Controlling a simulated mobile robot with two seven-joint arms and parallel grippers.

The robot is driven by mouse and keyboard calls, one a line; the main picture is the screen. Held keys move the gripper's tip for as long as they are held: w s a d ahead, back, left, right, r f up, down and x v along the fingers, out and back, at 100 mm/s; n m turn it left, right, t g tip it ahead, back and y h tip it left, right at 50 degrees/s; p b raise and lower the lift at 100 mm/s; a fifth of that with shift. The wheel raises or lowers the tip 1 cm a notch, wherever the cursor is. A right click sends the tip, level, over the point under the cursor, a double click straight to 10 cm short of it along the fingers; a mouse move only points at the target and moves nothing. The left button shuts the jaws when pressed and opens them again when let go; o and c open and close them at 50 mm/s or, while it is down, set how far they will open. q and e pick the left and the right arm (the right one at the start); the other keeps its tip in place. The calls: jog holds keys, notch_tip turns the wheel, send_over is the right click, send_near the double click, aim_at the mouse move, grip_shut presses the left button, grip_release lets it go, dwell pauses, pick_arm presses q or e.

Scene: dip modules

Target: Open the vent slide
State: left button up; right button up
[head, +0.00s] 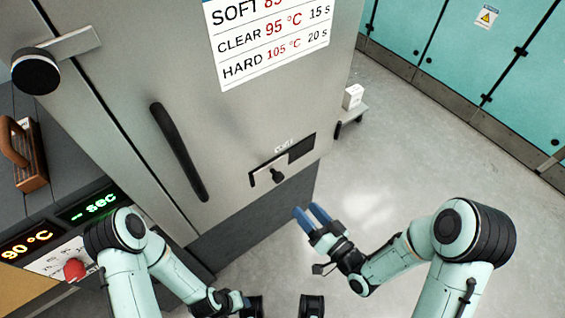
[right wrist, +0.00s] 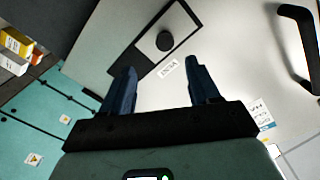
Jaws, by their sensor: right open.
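The vent slide is a grey plate (head: 264,178) with a black knob (head: 278,176), set in a dark-edged slot low on the grey cabinet door. The plate covers the left part of the slot; a black opening (head: 302,148) shows at the right. In the right wrist view the knob (right wrist: 165,41) is ahead of the fingertips, roughly centred between them. My right gripper (head: 310,213) is open, with blue fingers, below and right of the knob, apart from it and empty. My left gripper (head: 228,302) is low in the head view; its fingers cannot be made out.
A long black door handle (head: 180,152) stands out left of the vent. A small ledge with a white box (head: 352,97) is at the cabinet's right side. A control panel with a red knob (head: 74,270) is at lower left. Floor at right is clear.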

aim_at(280, 179)
jog(key=x, duration=0.9)
jog(key=r+x, duration=0.1)
jog(key=x, duration=0.3)
jog(key=shift+w+a+r, duration=0.1)
jog(key=shift+w+a, duration=0.05)
jog(key=shift+w, duration=0.1)
pick_arm(q)
jog(key=shift+w+a+f, duration=0.1)
jog(key=shift+w+f, duration=0.15)
jog(key=shift+w, duration=0.1)
